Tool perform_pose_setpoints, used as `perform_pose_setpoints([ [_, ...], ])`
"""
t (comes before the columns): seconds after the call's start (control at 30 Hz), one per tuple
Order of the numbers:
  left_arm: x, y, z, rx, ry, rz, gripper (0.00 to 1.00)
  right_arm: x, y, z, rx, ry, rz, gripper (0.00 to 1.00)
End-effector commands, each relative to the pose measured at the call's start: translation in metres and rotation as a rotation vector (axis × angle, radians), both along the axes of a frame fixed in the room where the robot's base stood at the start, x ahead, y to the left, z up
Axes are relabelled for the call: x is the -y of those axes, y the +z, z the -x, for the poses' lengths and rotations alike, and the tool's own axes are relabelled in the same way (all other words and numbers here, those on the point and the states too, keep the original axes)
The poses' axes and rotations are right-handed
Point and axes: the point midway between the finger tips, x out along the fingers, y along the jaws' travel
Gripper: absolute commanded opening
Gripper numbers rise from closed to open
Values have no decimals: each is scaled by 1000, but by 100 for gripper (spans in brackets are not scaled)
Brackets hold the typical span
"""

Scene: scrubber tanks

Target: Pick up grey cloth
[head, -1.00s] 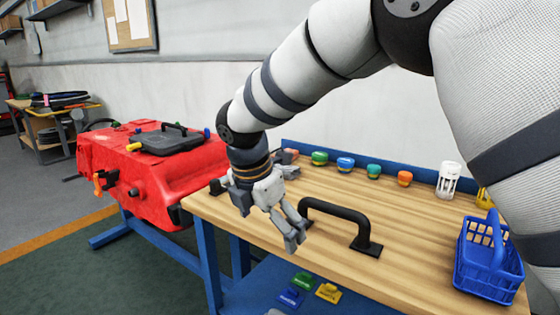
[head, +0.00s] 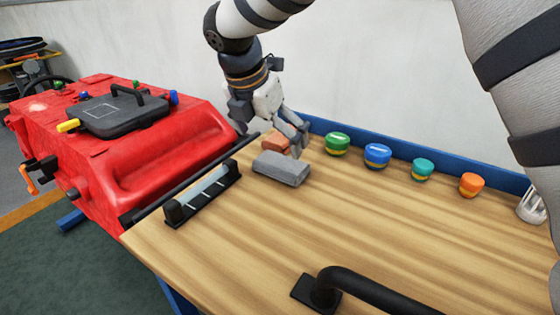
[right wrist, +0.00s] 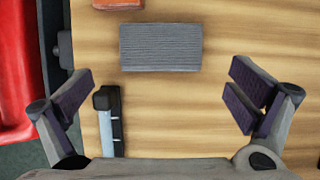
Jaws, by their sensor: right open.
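The grey cloth (head: 282,168) lies on the wooden bench near its back left part, as a flat, folded rectangular block. It also shows in the right wrist view (right wrist: 160,47), top centre, with a ribbed surface. My right gripper (head: 268,138) is at the back left of the bench, near the cloth. In the right wrist view the fingers (right wrist: 158,92) are wide apart with nothing between them, and the cloth lies ahead of the fingertips. My left gripper is not in view.
An orange-brown block (head: 276,142) lies just behind the cloth. A black-ended gauge-like bar (head: 203,193) lies to its left. Several coloured pots, such as a green one (head: 337,144), line the back edge. A black handle (head: 350,285) stands in front. A red machine (head: 150,160) is left.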

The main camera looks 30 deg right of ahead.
Motion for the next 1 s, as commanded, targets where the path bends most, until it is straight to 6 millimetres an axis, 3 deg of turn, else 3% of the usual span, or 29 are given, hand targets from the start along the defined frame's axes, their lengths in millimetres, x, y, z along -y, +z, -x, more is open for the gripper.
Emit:
perform_pose_setpoints([
  [0.03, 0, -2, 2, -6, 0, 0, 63, 4, -12, -2, -6, -1, 0, 100],
  [0.4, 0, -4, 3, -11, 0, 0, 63, 26, -65, -12, -3, -1, 1, 100],
  [0.67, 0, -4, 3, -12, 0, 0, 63, 28, -71, -14, 2, -1, 0, 100],
  [0.7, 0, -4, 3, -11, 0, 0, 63, 28, -71, -14, 2, -1, 0, 98],
  [0.83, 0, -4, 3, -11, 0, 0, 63, 28, -71, -14, 2, -1, 0, 68],
  [1.0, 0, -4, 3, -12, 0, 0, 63, 28, -71, -14, 1, -1, -1, 68],
])
